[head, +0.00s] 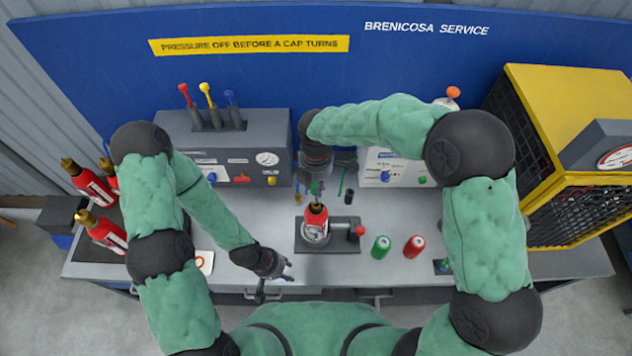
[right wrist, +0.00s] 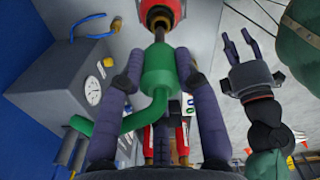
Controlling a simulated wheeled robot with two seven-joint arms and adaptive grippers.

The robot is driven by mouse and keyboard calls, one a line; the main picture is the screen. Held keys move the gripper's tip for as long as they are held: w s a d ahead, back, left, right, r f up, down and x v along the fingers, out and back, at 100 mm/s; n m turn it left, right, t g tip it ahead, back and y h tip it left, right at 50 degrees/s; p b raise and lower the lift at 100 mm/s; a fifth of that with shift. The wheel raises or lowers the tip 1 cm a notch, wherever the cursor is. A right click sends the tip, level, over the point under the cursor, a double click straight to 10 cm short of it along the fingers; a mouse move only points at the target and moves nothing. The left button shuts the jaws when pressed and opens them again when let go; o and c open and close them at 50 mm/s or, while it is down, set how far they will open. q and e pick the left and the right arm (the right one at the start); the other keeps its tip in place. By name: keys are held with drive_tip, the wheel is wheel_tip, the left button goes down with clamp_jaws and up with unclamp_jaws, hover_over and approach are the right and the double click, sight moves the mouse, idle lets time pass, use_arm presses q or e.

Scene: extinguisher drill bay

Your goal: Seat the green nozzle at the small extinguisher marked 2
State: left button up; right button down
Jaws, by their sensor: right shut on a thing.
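A small red extinguisher (head: 317,217) stands in a dark clamp fixture (head: 345,246) at the middle of the bench. Its number cannot be read. My right gripper (head: 315,187) is above it, shut on the green nozzle (right wrist: 158,72). In the right wrist view the fingers grip the nozzle's body from both sides, and its bent green hose runs to the lower left. The nozzle's end is in line with the extinguisher's top (right wrist: 160,14); I cannot tell whether they touch. My left gripper (head: 287,277) is open and empty near the bench's front edge; it also shows in the right wrist view (right wrist: 238,38).
Green (head: 381,247) and red (head: 414,246) cylinders stand right of the fixture. A grey box (head: 225,150) with levers and a gauge stands behind left. Several red extinguishers (head: 104,232) sit at far left. A yellow cage (head: 565,150) fills the right end.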

sight(316, 197)
use_arm(q)
drive_tip(key=shift+f+b, duration=2.45)
drive_tip(key=shift+f, duration=0.1)
use_arm(e)
drive_tip(key=shift+f, duration=3.8)
drive_tip(key=c, duration=0.8)
unclamp_jaws()
drive_tip(key=shift+r, duration=0.1)
wheel_tip(316, 197, up, 12)
drive_tip(key=shift+f, duration=0.1)
